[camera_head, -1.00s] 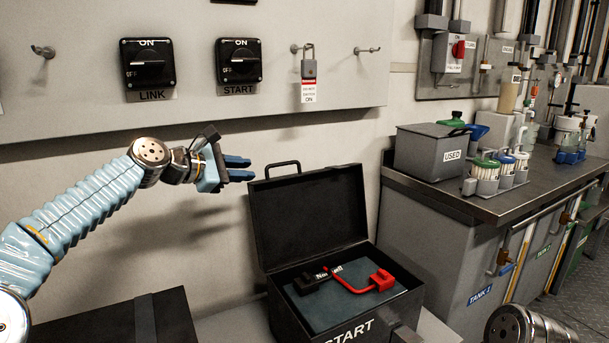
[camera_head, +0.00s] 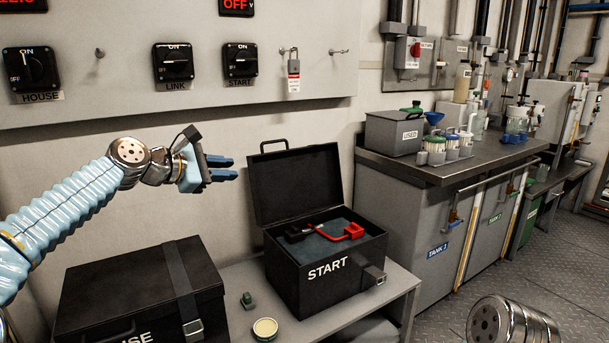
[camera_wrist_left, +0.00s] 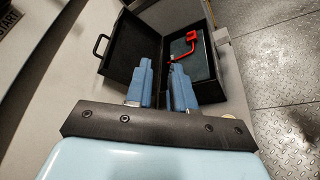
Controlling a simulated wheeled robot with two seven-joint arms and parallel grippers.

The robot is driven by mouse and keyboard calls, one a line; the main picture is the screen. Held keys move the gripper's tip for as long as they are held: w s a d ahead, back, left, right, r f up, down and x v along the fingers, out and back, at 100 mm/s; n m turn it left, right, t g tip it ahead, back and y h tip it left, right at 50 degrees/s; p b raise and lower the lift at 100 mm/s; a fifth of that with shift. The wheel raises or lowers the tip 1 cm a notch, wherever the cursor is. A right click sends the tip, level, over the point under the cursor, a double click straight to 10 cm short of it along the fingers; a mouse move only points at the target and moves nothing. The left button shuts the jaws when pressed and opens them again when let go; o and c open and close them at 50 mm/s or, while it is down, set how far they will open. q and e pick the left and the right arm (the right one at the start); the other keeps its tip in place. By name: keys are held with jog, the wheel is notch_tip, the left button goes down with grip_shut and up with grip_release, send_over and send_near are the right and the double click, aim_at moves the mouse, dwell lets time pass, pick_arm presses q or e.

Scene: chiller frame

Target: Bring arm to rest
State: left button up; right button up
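My left gripper (camera_head: 222,168) has blue fingers and hangs in the air to the left of the open START box (camera_head: 322,278), near its raised lid. In the left wrist view its two fingers (camera_wrist_left: 163,90) stand apart with nothing between them, and the box (camera_wrist_left: 212,50) shows beyond them. A red and black battery lead or clamp piece (camera_head: 352,231) lies inside the box; it also shows in the left wrist view (camera_wrist_left: 193,38). My right gripper is out of view; only a metal joint of my right arm shows at the bottom right.
A closed black box (camera_head: 140,290) stands left of the START box on the bench (camera_head: 385,300). A small green item (camera_head: 247,300) and a round tin (camera_head: 265,328) lie between them. Above is a wall panel (camera_head: 210,95) with switches and a padlock (camera_head: 292,62). A tank counter (camera_head: 450,165) stands right.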

pick_arm(q)
jog(key=d+f+m+g+y, duration=0.1)
jog(key=d+f+m, duration=0.15)
jog(key=f, duration=0.95)
jog(key=d+f+m+g+y, duration=0.15)
jog(key=d+f, duration=0.25)
jog(key=f, duration=0.8)
jog(key=s+d+f+m+g, duration=0.15)
jog(key=s+f, duration=0.25)
jog(key=f, duration=0.5)
jog(key=s+d+f+m+g, duration=0.1)
jog(key=s+f+m, duration=0.15)
jog(key=f, duration=0.65)
jog(key=s+f+m+g+y, duration=0.25)
jog(key=s+f+m, duration=0.25)
jog(key=s+f, duration=1.05)
jog(key=s+a+f+m+g, duration=0.1)
jog(key=s+f+m, duration=0.1)
jog(key=s, duration=0.6)
jog(key=s+a+f+m+g, duration=0.1)
jog(key=s+f, duration=0.2)
jog(key=s, duration=0.4)
jog(key=shift+s+m+g+y, duration=0.3)
jog(key=shift+s+m+g, duration=0.05)
jog(key=shift+m, duration=0.05)
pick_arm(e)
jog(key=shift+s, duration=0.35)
pick_arm(q)
jog(key=shift+r, duration=0.15)
